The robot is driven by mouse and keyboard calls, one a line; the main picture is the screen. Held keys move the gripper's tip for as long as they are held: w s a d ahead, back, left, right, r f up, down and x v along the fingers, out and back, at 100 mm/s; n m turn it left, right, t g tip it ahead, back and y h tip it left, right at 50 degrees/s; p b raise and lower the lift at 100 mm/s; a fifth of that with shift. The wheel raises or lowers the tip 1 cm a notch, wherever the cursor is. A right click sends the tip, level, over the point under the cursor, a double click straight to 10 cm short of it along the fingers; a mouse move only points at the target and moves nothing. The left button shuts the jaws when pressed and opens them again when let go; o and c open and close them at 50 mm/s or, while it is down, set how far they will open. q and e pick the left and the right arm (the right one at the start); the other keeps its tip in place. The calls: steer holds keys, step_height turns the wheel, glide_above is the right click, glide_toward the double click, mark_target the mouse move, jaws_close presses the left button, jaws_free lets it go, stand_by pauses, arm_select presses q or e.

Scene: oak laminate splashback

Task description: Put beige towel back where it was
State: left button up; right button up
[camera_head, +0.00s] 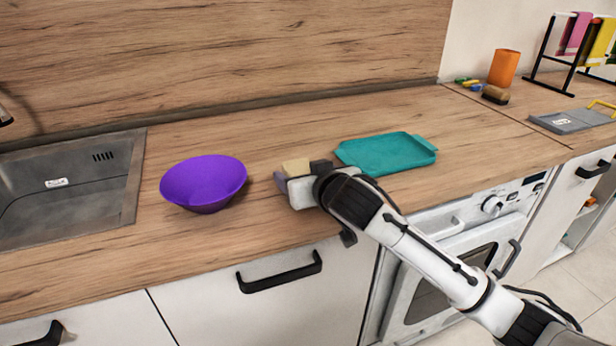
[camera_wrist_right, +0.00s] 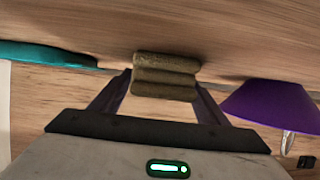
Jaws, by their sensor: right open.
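The beige towel (camera_head: 296,166) lies as a small folded bundle on the wooden counter, between the purple bowl and the teal tray. It also shows in the right wrist view (camera_wrist_right: 166,66), its stacked folds facing the camera. My right gripper (camera_head: 300,175) is open at counter level in front of it. In the right wrist view the two fingers (camera_wrist_right: 164,90) stand on either side of the towel's near part, and a gap shows beside it. In the head view the gripper partly hides the towel. My left gripper is not in view.
A purple bowl (camera_head: 204,182) stands to the left and a teal tray (camera_head: 386,152) to the right. A sink (camera_head: 70,190) is at far left. A black rack (camera_head: 546,58) with pink and yellow towels, an orange cup (camera_head: 504,67) and a brown roll (camera_head: 495,95) are at far right.

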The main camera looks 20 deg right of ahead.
steer(key=v, duration=1.2)
steer(key=shift+d+p, duration=0.1)
steer(key=shift+p, duration=0.2)
